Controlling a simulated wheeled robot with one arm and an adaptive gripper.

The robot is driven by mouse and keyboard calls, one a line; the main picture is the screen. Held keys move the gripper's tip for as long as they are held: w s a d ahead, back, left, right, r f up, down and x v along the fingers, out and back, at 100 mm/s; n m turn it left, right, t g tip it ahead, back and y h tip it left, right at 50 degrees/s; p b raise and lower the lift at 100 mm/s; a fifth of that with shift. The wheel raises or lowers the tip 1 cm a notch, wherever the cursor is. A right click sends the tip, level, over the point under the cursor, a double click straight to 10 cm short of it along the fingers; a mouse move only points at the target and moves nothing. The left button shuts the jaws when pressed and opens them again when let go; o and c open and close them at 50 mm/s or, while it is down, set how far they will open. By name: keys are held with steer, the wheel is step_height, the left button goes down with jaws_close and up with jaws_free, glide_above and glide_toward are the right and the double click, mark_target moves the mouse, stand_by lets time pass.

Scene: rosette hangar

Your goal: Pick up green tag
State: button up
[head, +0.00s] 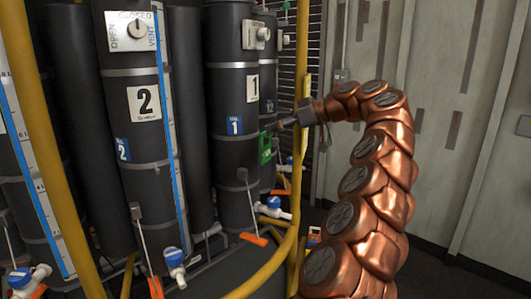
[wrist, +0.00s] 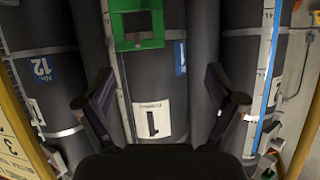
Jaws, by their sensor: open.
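The green tag (head: 266,150) hangs on the dark cylinder marked 1, on its right side in the head view. In the wrist view the green tag (wrist: 140,43) is at the top, left of centre, with a square opening and its upper part cut off by the picture edge. My gripper (head: 284,123) is close to the tag in the head view, beside the cylinder. In the wrist view my gripper (wrist: 158,88) has its two fingers spread wide with nothing between them. The tag lies beyond the fingertips, apart from them.
The cylinder marked 2 (head: 143,130) stands to the left. A yellow rail (head: 268,270) curves around the front of the cylinders. Blue-and-white valves (head: 272,208) and orange-tipped levers (head: 252,239) stick out low down. A pale panelled wall (head: 440,120) is at right.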

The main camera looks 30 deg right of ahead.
mark_target(265, 133)
steer(key=shift+h, duration=0.4)
steer(key=shift+w+a+f+p, duration=0.15)
steer(key=shift+w+f+p, duration=0.4)
steer(key=shift+w, duration=0.4)
steer(key=shift+w+a+f+p, duration=0.1)
steer(key=shift+w+f+p, duration=0.2)
steer(key=shift+w+f, duration=0.55)
steer(key=shift+w+a+f+p, duration=0.15)
steer(key=shift+w+f+p, duration=0.3)
steer(key=shift+w, duration=0.65)
steer(key=shift+t, duration=0.3)
steer(key=shift+c, duration=0.2)
steer(key=c, duration=1)
